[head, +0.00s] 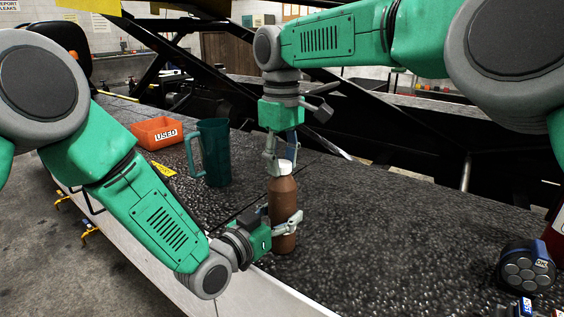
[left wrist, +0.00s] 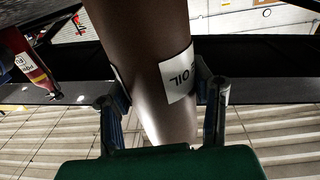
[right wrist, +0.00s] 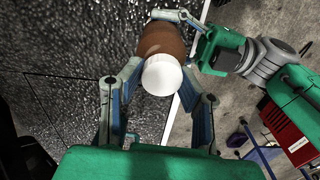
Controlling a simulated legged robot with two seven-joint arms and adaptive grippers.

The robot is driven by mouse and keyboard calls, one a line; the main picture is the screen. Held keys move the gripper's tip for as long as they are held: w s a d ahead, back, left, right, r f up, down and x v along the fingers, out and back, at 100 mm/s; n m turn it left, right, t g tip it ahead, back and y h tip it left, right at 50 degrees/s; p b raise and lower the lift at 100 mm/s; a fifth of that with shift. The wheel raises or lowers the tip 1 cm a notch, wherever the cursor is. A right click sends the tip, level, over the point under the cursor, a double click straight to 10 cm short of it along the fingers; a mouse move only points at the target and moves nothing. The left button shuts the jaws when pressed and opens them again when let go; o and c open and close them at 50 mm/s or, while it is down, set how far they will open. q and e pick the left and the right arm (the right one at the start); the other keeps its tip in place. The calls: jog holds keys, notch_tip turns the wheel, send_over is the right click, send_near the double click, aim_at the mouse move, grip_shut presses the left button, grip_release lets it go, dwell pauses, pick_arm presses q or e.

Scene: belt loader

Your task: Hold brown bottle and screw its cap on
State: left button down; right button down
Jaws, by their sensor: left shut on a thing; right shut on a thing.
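The brown bottle (head: 283,205) stands upright on the dark belt. My left gripper (head: 291,224) is shut around its lower body from the side. In the left wrist view the bottle (left wrist: 145,60) fills the space between the fingers, with a white label reading "OIL". The white cap (head: 280,167) sits at the bottle's top. My right gripper (head: 281,165) points down from above and is shut on the cap. In the right wrist view the cap (right wrist: 161,75) lies between the fingertips, over the bottle's neck. The thread between cap and neck is hidden.
A teal jug (head: 213,152) and an orange bin (head: 158,133) marked "USED" stand left of the bottle. A yellow tag (head: 163,169) lies near the bin. A dark round flashlight-like object (head: 525,268) stands at the right. The belt between is clear.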

jog(key=c, duration=1.1)
grip_release()
jog(key=shift+o, duration=0.2)
jog(key=shift+r, duration=0.1)
jog(key=shift+w+a+r, duration=0.1)
jog(key=shift+r, duration=1.7)
jog(key=shift+w+a+r, duration=0.1)
jog(key=shift+r, duration=1.7)
pick_arm(q)
jog(key=c, duration=0.6)
grip_release()
jog(key=shift+c, duration=0.2)
jog(key=shift+s, duration=0.1)
